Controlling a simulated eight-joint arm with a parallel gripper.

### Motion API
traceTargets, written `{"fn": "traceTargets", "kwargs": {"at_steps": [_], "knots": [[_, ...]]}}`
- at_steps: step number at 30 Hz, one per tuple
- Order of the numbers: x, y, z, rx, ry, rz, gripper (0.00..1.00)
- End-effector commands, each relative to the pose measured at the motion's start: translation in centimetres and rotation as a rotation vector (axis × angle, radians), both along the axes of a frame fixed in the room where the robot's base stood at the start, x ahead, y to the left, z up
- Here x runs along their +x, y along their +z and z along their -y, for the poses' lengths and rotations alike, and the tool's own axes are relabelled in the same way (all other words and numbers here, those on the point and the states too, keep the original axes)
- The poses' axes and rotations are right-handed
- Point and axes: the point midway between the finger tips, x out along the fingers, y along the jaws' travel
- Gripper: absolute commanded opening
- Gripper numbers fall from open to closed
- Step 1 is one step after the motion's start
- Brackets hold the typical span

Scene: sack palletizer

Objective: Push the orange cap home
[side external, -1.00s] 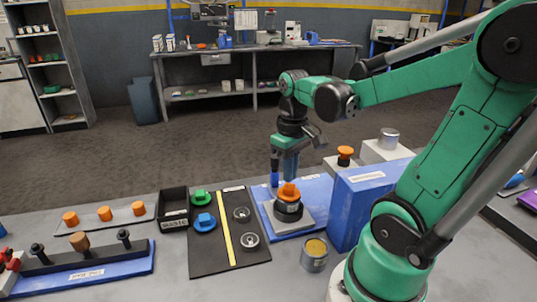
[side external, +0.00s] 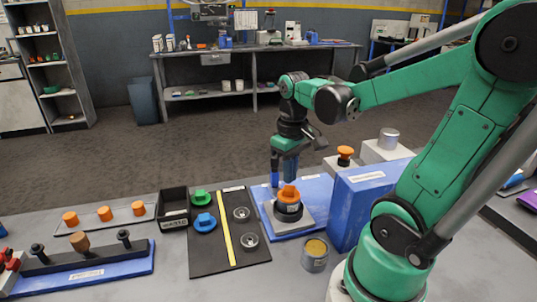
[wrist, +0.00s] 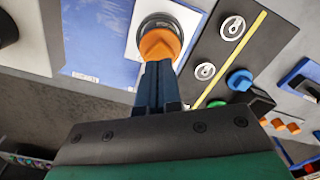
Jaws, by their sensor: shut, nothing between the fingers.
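The orange cap (side external: 289,194) sits on a black round body (side external: 287,209) on a light grey plate on a blue board. In the wrist view the cap (wrist: 160,44) shows just beyond the fingertips, with a metallic ring around its far side. My gripper (side external: 282,181) points down just behind the cap in the side view. Its blue fingers are shut together and empty in the wrist view (wrist: 157,66). The tips overlap the cap's near edge there; I cannot tell whether they touch it. The seam under the cap is too small to judge.
A tall blue block (side external: 366,198) stands close at right, and an open can (side external: 315,254) in front. A black mat (side external: 215,262) at left holds green and blue caps and two metal rings. A black bin (side external: 173,203) and several orange caps (side external: 105,213) lie farther left.

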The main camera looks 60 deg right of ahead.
Motion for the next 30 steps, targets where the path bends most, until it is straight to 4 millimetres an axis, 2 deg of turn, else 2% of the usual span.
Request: {"fn": "traceTargets", "kwargs": {"at_steps": [9,15,25,28,30], "knots": [[0.0,3.6,0.0,0.001,0.0,-0.002,0.0],[0.0,5.0,0.0,0.001,0.0,-0.002,0.0],[0.1,5.1,-0.2,-0.004,0.006,0.007,0.0],[1.1,4.6,-1.7,-0.039,0.049,0.081,0.0],[2.3,4.0,-3.7,-0.075,0.098,0.182,0.0]]}}
